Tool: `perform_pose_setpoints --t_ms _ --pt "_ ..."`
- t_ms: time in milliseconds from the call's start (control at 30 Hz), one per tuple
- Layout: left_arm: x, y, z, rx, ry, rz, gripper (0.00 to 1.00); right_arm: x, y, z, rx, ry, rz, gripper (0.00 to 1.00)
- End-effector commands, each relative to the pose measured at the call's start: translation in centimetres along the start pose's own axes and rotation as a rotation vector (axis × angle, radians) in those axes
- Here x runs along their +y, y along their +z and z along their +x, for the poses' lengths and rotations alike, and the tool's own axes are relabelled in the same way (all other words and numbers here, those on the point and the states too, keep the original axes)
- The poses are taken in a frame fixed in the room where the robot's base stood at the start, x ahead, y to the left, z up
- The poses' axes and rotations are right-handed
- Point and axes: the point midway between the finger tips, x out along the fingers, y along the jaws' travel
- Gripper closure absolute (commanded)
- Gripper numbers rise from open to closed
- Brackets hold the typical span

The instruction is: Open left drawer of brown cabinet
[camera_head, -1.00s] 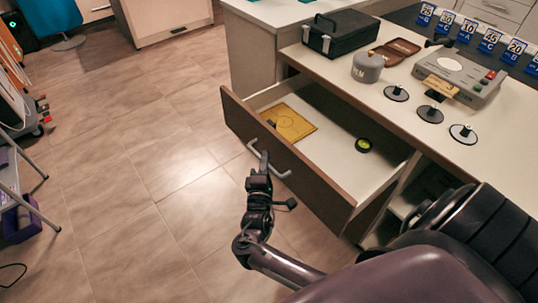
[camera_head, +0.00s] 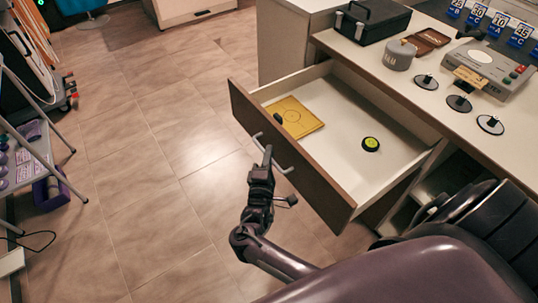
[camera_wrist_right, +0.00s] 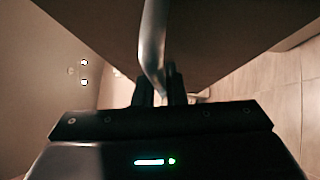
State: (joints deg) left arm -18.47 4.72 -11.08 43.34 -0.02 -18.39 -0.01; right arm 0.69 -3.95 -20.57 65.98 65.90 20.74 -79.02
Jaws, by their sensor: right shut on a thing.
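The left drawer (camera_head: 315,185) of the brown cabinet is pulled well out, and its inside shows from above. Its silver bar handle (camera_head: 282,158) is on the dark brown front. My right gripper (camera_head: 266,160) is at the handle, and in the right wrist view the fingers (camera_wrist_right: 160,90) are shut around the silver handle (camera_wrist_right: 153,45). My left gripper is not in view.
The white cabinet top (camera_head: 425,110) carries a black case (camera_head: 372,20), a grey round weight (camera_head: 399,54), a grey device (camera_head: 490,67) and several small discs. Tiled floor (camera_head: 150,160) in front of the drawer is clear. A metal-legged stand (camera_head: 45,150) is at the far left.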

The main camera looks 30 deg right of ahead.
Motion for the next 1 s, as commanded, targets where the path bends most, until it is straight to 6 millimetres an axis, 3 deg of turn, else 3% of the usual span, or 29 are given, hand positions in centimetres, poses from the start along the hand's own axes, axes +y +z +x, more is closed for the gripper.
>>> perform_pose_setpoints --t_ms 67,100,167,467,800,1000 --pt "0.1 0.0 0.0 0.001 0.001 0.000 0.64 -0.1 0.1 0.0 -0.001 -0.002 0.000 1.00" --pt "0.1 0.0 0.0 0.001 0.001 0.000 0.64 -0.1 0.1 0.0 -0.001 -0.002 0.000 0.87" --pt "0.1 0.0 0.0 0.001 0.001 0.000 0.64 -0.1 0.1 0.0 -0.001 -0.002 0.000 0.80" --pt "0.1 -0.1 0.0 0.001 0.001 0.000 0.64 -0.1 0.0 -0.2 0.000 -0.002 0.000 0.80" --pt "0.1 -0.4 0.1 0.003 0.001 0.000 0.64 -0.2 0.0 -5.4 0.000 -0.005 -0.001 0.80" --pt "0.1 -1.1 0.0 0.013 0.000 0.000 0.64 -0.1 0.0 -7.5 -0.001 -0.002 0.000 0.80"
